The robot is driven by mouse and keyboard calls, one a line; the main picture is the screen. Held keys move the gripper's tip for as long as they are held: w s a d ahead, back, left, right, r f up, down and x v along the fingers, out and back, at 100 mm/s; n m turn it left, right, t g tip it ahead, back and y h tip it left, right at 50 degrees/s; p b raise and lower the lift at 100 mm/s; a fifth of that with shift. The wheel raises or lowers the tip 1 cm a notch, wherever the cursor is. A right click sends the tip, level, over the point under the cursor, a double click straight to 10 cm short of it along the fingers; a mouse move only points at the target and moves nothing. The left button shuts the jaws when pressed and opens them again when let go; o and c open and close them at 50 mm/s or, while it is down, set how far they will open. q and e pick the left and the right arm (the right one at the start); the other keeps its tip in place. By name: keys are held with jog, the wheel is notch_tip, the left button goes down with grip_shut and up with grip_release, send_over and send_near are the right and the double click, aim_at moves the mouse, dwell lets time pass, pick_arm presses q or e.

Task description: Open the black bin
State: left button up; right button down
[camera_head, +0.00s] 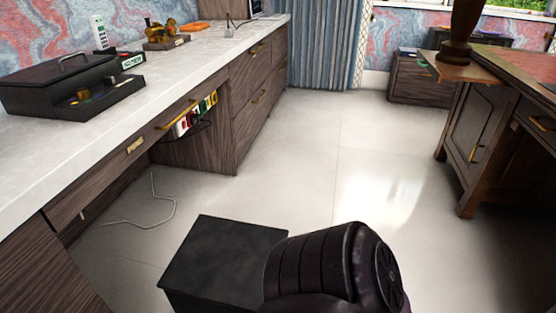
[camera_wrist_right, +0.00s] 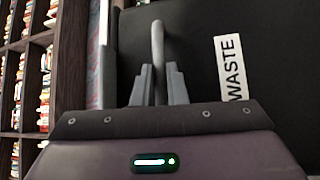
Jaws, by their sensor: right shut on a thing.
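The black bin (camera_head: 225,255) stands on the floor at the bottom middle of the head view, its flat dark top in place and level. In the right wrist view its black face (camera_wrist_right: 270,40) carries a white label (camera_wrist_right: 232,68) reading WASTE. A grey bar-shaped handle (camera_wrist_right: 158,38) stands beside the label. My right gripper (camera_wrist_right: 158,80) is shut on this handle, one finger on each side. In the head view my dark right arm hides the right part of the bin and the right gripper. My left gripper is in neither view.
A long white-topped desk (camera_head: 190,80) runs along the left, with a lidded black box (camera_head: 50,85) on it. A white cable (camera_head: 165,215) lies on the floor beneath. A wooden desk (camera_head: 465,130) stands at the right. The floor (camera_head: 310,150) between them is clear.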

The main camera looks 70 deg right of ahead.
jog(key=shift+s, duration=0.7)
jog(key=c, duration=1.5)
grip_release()
jog(key=shift+o, duration=0.2)
jog(key=v, duration=0.7)
jog(key=shift+s+a, duration=0.3)
jog(key=shift+f, duration=0.1)
